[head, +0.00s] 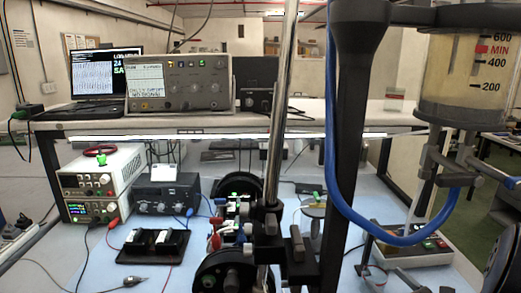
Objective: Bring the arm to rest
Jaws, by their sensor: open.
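I cannot make out my gripper in the head view, and no part there is surely my arm. A clear cylinder (462,85) with a 200, 400 and 600 scale and a red MIN mark hangs at the upper right. It holds a yellowish content, and its top is cut off by the frame. Grey metal fittings (437,160) sit under it. A blue hose (331,140) runs down beside a dark upright (345,190) and loops back up toward these fittings.
A steel rod (281,110) with black clamps stands at the centre. Black round discs (238,186) stand beside it. Power supplies (98,185) and a black tray (153,246) are at the left. An oscilloscope (178,82) and a laptop (103,72) stand on a shelf behind.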

